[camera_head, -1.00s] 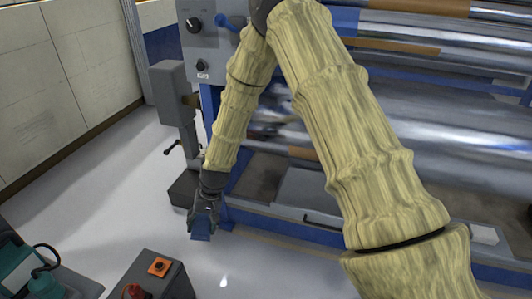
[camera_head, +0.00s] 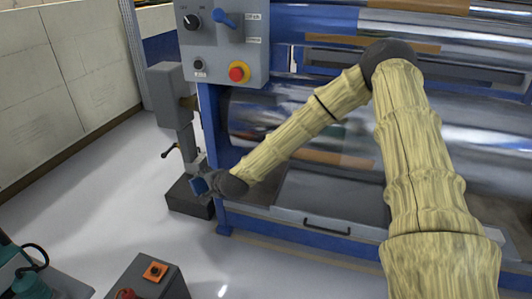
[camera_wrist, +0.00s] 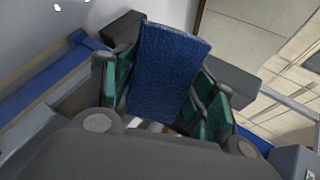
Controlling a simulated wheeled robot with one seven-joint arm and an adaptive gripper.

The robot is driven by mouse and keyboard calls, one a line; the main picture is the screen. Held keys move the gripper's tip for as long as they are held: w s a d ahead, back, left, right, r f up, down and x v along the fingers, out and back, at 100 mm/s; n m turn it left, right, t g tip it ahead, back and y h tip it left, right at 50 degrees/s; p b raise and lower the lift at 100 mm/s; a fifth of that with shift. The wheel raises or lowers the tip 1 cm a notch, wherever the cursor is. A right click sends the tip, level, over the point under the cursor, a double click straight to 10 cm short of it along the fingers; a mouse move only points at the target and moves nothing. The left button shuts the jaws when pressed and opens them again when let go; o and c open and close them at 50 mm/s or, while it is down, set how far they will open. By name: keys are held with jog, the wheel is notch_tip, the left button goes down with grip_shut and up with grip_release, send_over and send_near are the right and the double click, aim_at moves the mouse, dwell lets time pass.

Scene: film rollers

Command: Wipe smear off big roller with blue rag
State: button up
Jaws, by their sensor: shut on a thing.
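My gripper (camera_head: 204,184) is shut on the blue rag (camera_wrist: 165,72), which stands up between the green-padded fingers in the wrist view. The gripper is low at the left end of the machine, in front of the grey post and apart from the rollers. The big roller (camera_head: 470,147) is the wide, shiny lower cylinder, partly hidden behind my arm. A brownish patch (camera_head: 330,158) shows low on it; I cannot tell whether it is the smear or a reflection.
A grey control panel (camera_head: 222,45) with a red button stands above the gripper. A grey post on a dark base (camera_head: 190,198) is close beside it. A drawer-like grey tray (camera_head: 330,205) lies below the roller. A grey box (camera_head: 148,278) stands at the front.

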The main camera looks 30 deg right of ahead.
jog(key=d+r+m+h+b, duration=0.2)
jog(key=d+r+m+h, duration=0.2)
jog(key=d, duration=0.9)
jog(key=w+d+r+m+h+b, duration=0.1)
jog(key=d+r+m+h+b, duration=0.1)
jog(key=d+m+h, duration=0.5)
jog(key=shift+d+r+m+h, duration=0.3)
jog(key=shift+d+r+h, duration=0.6)
jog(key=shift+d+h, duration=2.1)
jog(key=shift+w+d+y+b, duration=0.2)
jog(key=shift+w+d+y, duration=0.15)
jog(key=shift+d, duration=0.4)
jog(key=shift+w+d+y+b, duration=0.15)
jog(key=shift+w+d+y, duration=0.2)
jog(key=shift+d, duration=0.4)
jog(key=s+d+p, duration=0.1)
jog(key=s+d, duration=0.1)
jog(key=s, duration=0.1)
jog(key=shift+d, duration=0.3)
